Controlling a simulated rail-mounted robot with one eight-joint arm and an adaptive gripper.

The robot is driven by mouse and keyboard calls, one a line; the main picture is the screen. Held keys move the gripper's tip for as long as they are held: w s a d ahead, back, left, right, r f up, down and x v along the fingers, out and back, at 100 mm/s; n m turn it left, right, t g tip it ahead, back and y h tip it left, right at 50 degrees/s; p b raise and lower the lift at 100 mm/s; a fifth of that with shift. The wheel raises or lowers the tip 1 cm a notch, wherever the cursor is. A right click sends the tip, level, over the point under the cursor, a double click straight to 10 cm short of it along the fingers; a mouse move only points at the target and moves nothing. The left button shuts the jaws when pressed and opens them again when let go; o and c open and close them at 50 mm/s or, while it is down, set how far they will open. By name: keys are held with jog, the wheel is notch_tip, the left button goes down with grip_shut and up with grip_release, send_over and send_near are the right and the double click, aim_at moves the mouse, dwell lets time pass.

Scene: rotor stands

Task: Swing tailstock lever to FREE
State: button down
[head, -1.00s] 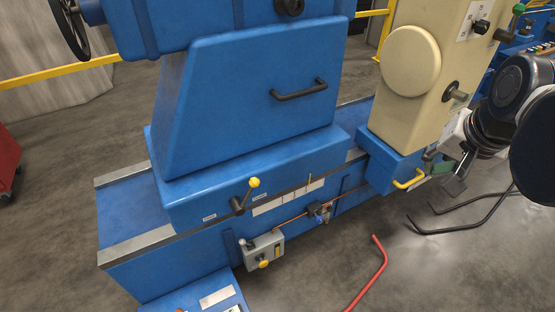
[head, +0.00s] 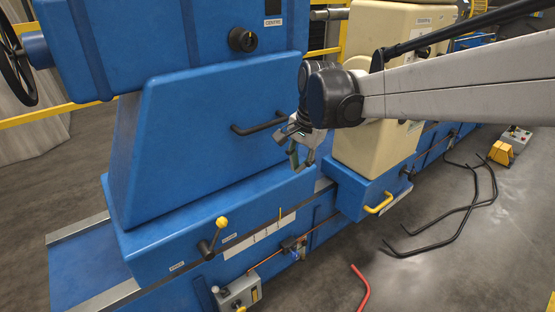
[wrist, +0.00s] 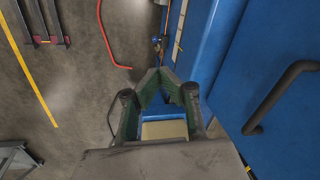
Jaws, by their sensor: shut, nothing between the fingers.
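The blue tailstock (head: 205,130) stands on the bed at the left of the head view. Its lever (head: 213,240), dark with a yellow knob, sits low on the front of the base and tilts up and to the right. A small white label (head: 176,266) lies to its left and another (head: 230,238) to its right; their words are too small to read. My gripper (head: 294,160) is shut and empty, up and to the right of the lever, apart from it, in front of the tailstock. The wrist view shows its green-lined fingers (wrist: 160,78), but not the lever.
A black handle (head: 259,118) juts from the tailstock near my gripper and shows large in the wrist view (wrist: 280,95). A cream housing (head: 375,60) with a yellow handle (head: 378,203) stands to the right. A grey control box (head: 238,292) hangs below the lever. Hoses lie on the floor.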

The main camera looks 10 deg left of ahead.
jog(key=w+a+f+m+g+b, duration=0.1)
jog(key=a+f+g+b, duration=0.1)
jog(key=a+f, duration=1.2)
jog(key=a, duration=0.3)
jog(key=shift+w+a+m, duration=0.15)
jog(key=shift+w+m, duration=0.15)
jog(key=shift+w, duration=0.05)
jog(key=shift+f, duration=0.1)
notch_tip(320, 180, down, 10)
jog(key=a+b, duration=0.1)
jog(key=b, duration=0.2)
jog(key=s, duration=0.1)
jog(key=s+a+r, duration=0.2)
jog(key=shift+s, duration=0.4)
jog(key=shift+d+h, duration=0.1)
jog(key=shift+h, duration=0.2)
